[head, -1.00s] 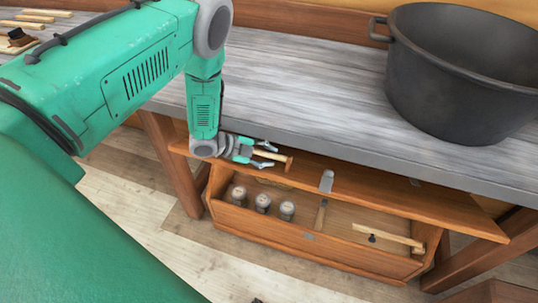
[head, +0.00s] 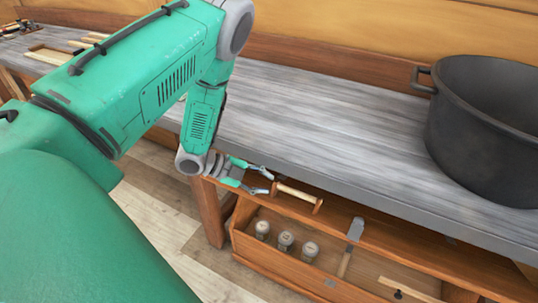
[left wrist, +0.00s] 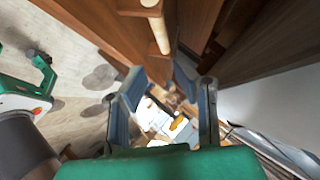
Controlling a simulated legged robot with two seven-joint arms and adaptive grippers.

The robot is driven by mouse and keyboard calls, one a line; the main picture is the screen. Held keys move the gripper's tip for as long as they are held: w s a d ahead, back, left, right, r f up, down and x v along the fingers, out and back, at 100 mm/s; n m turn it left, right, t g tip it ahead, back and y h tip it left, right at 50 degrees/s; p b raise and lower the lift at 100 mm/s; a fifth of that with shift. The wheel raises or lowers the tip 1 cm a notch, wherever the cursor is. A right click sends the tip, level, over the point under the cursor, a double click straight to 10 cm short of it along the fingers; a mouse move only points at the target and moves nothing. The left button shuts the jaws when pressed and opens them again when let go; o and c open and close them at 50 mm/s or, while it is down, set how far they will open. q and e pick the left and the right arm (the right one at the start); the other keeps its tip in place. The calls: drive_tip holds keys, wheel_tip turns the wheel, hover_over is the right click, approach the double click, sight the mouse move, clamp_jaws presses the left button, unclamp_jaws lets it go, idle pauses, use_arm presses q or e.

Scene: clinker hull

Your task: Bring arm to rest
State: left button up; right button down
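My left gripper (head: 267,181) is open and empty at the front edge of the workbench, in front of the shelf below its top. It also shows in the left wrist view (left wrist: 159,70) with its two fingers spread. The pale handle shows in the left wrist view (left wrist: 158,34) beyond the fingertips.
The grey workbench top (head: 300,120) is clear near the arm. A black pot (head: 480,125) stands on it at right. Below, a wooden toolbox (head: 285,270) holds several jars (head: 286,240).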

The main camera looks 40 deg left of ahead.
sight(269, 197)
idle(0.4)
use_arm(q)
drive_tip(key=shift+d+f+n, duration=0.25)
drive_tip(key=shift+n, duration=0.05)
drive_tip(key=s+d+f+n+g+y+b, duration=0.2)
drive_tip(key=s+d+f+n+y, duration=0.4)
drive_tip(key=n, duration=0.3)
drive_tip(key=s+d+f+n+g, duration=0.1)
drive_tip(key=s+n+g, duration=0.1)
drive_tip(key=s, duration=0.4)
drive_tip(key=s+d+f+n+g+y, duration=0.1)
drive_tip(key=s+n, duration=0.2)
drive_tip(key=s, duration=0.2)
drive_tip(key=s+d+f+n+g+y, duration=0.1)
drive_tip(key=s+n+g, duration=0.1)
drive_tip(key=s, duration=0.4)
drive_tip(key=shift+s+d+f+n+g+b, duration=0.3)
drive_tip(key=shift+d+n+b, duration=0.1)
drive_tip(key=shift+n, duration=0.4)
drive_tip(key=shift+a, duration=0.1)
